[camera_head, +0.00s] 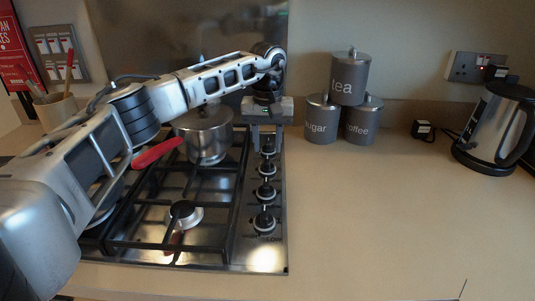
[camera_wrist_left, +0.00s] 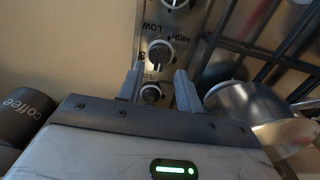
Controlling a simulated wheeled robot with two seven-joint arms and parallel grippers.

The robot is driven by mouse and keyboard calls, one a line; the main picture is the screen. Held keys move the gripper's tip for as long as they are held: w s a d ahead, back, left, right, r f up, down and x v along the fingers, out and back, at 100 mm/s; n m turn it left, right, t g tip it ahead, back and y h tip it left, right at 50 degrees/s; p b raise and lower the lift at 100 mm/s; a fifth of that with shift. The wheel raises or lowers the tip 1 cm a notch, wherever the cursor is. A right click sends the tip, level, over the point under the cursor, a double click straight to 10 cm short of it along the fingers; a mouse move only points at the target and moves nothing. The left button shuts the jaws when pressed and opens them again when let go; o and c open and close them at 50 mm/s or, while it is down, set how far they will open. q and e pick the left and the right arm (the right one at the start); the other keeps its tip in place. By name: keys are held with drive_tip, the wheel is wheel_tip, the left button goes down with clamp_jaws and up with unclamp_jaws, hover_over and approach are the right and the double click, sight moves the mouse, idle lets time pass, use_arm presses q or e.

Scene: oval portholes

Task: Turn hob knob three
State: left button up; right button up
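A column of several round hob knobs runs down the right side of the steel gas hob (camera_head: 272,255). They are the farthest knob (camera_head: 268,150), the second from the back (camera_head: 266,170), the third from the back (camera_head: 265,192) and the nearest (camera_head: 263,222). My left gripper (camera_head: 267,139) points down at the farthest knob. In the left wrist view its open fingers (camera_wrist_left: 158,88) stand on either side of that knob (camera_wrist_left: 151,93), with gaps visible. Contact cannot be told. Another knob (camera_wrist_left: 160,54) lies just beyond the fingertips.
A steel pot (camera_head: 207,137) with a red handle (camera_head: 157,153) stands on the hob left of my gripper. Tea (camera_head: 350,79), sugar (camera_head: 321,120) and coffee (camera_head: 361,121) canisters are stacked to the right. A kettle (camera_head: 492,130) stands far right. The front-right counter is clear.

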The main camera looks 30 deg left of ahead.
sight(267, 160)
use_arm(q)
wheel_tip(267, 160, up, 12)
idle(0.3)
idle(0.4)
